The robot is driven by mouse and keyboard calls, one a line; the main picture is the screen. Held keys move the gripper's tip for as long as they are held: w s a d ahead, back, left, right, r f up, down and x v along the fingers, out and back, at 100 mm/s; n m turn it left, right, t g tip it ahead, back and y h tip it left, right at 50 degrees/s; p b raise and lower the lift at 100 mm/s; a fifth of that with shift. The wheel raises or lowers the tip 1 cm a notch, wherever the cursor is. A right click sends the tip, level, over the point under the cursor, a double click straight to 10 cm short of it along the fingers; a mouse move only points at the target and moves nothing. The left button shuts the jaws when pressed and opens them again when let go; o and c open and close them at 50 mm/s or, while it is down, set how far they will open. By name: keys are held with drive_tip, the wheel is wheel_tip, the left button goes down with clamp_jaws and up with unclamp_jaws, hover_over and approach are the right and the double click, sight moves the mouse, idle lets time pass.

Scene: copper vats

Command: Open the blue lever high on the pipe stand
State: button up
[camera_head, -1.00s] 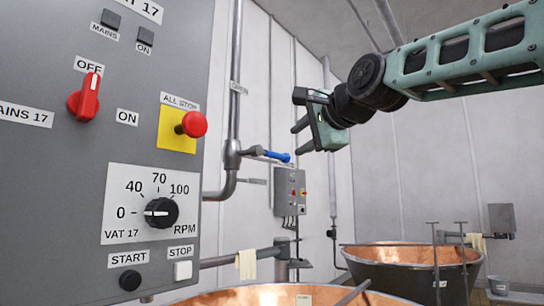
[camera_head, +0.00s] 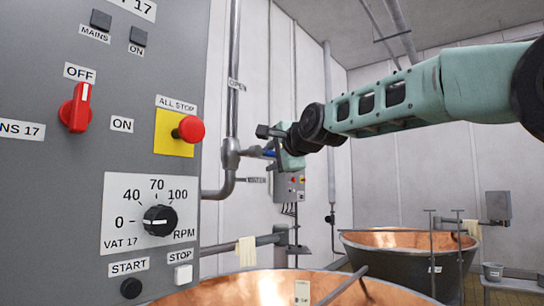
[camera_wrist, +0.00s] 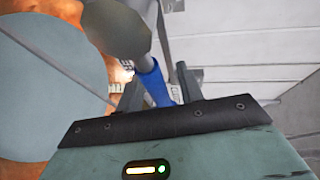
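The blue lever (camera_head: 269,154) sticks out to the right from a valve (camera_head: 231,155) on the grey vertical pipe (camera_head: 235,80). It lies roughly level, and its outer end is hidden behind my gripper (camera_head: 266,142). An OPEN label (camera_head: 237,84) is on the pipe above the valve. In the wrist view the blue lever (camera_wrist: 154,84) runs between the two dark fingertips of my gripper (camera_wrist: 159,92). The fingers stand apart, with a visible gap on the right of the lever. I cannot tell whether either finger touches it.
A grey control panel (camera_head: 60,185) with a red stop button (camera_head: 189,129) fills the left. A small switch box (camera_head: 290,187) is on the wall behind my gripper. Copper vats (camera_head: 400,240) stand below. The air to the right of the panel is open.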

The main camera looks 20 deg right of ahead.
clamp_jaws()
